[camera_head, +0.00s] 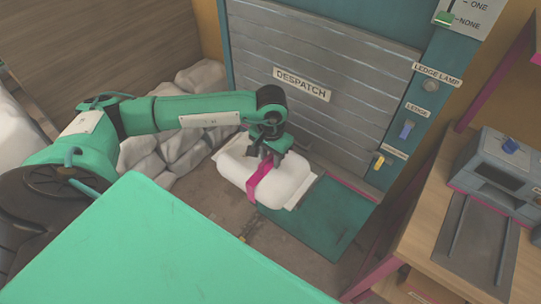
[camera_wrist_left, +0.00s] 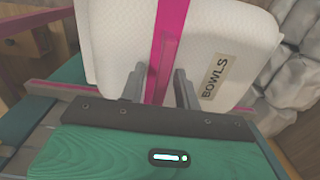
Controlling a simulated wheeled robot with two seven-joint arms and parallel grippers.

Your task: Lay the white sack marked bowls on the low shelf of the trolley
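The white sack (camera_head: 264,172) has a pink band around its middle and reads BOWLS on a label in the left wrist view (camera_wrist_left: 215,76). It is in front of the despatch shutter, over the near-left part of a flat teal ledge (camera_head: 325,215). My left gripper (camera_head: 266,152) is above the sack. I cannot make out the trolley for certain. My right gripper is not in view.
The grey shutter marked DESPATCH (camera_head: 345,75) stands behind the sack. Pale, lumpy sacks or stones (camera_head: 165,150) are piled at the left. A wooden bench (camera_head: 425,225) with a grey machine (camera_head: 500,170) stands at the right. Some floor shows between.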

